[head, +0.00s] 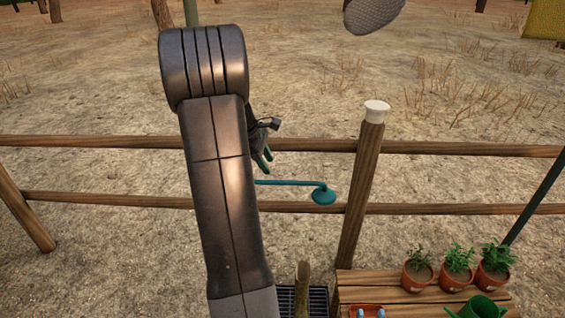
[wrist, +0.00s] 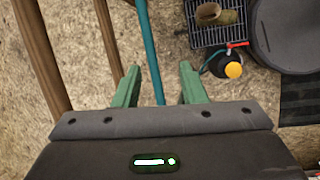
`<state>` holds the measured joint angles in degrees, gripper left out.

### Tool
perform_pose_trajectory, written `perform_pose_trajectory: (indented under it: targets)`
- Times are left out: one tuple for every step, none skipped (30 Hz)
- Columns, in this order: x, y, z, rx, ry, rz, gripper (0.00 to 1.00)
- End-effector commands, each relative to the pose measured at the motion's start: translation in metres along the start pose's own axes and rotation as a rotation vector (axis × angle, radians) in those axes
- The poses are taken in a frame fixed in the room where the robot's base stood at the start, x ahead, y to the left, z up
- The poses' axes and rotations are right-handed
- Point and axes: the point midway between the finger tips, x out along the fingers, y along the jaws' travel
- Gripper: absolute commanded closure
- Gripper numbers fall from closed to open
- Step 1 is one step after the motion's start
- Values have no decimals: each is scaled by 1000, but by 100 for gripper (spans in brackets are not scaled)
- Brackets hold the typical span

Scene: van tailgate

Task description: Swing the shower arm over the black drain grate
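The teal shower arm (head: 290,183) extends to the right from behind my arm and ends in a round teal head (head: 323,196), in front of the wooden fence. The black drain grate (head: 318,298) is lower down, partly hidden by my arm; it also shows at the top right of the wrist view (wrist: 178,38). The shower head is not above the grate in the head view. My gripper (wrist: 160,72) has green fingers spread apart. The teal pipe (wrist: 150,50) runs between them in the wrist view, with gaps on both sides. Whether it lies at fingertip depth I cannot tell.
A brown post-like object (head: 303,285) stands at the grate. A wooden bench (head: 385,290) with potted plants (head: 457,262) and a green watering can (head: 482,307) is at lower right. A fence post (head: 358,195) stands right of the shower head. A black, orange-capped container (wrist: 222,65) is beside the grate.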

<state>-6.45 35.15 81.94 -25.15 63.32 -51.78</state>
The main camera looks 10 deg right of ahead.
Motion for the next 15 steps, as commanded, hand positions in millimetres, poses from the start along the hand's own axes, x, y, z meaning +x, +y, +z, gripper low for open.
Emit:
perform_pose_trajectory:
  targets:
    - [-20, 6, -2, -40, -10, 15, 62]
    - [-26, 8, -4, -59, -15, 22, 62]
    - [-31, 10, -6, -80, -21, 29, 62]
    - [-34, 10, -6, -92, -25, 32, 62]
    - [-36, 11, -7, -101, -28, 34, 62]
    - [-37, 12, -8, -108, -31, 36, 62]
    - [-36, 12, -8, -111, -32, 37, 62]
    - [-34, 12, -8, -113, -33, 37, 62]
    - [-30, 12, -8, -114, -33, 37, 62]
    - [-27, 12, -8, -114, -33, 37, 62]
    - [-22, 12, -8, -113, -34, 35, 62]
    - [-16, 12, -8, -113, -34, 35, 62]
    - [-11, 13, -8, -113, -34, 36, 62]
    - [-5, 13, -7, -113, -34, 35, 62]
    - [4, 13, -7, -113, -34, 34, 62]
